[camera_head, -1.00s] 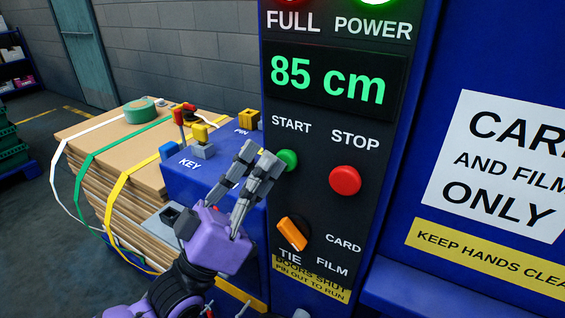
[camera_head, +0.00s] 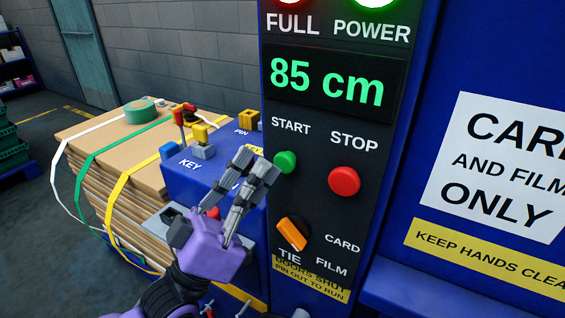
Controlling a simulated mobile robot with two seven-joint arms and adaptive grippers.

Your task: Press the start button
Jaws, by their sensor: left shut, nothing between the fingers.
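The green start button (camera_head: 285,162) is on the dark control panel (camera_head: 310,208), under the START label. The red stop button (camera_head: 344,181) is to its right and slightly lower. My left gripper (camera_head: 258,168) has a purple body and grey fingers. My right gripper is not in view.
An orange selector knob (camera_head: 292,233) sits below the buttons, by the TIE, FILM and CARD labels. The display (camera_head: 335,82) reads 85 cm. A blue box (camera_head: 190,183) with key and pin fittings is left of the panel. Strapped cardboard (camera_head: 112,150) is stacked further left.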

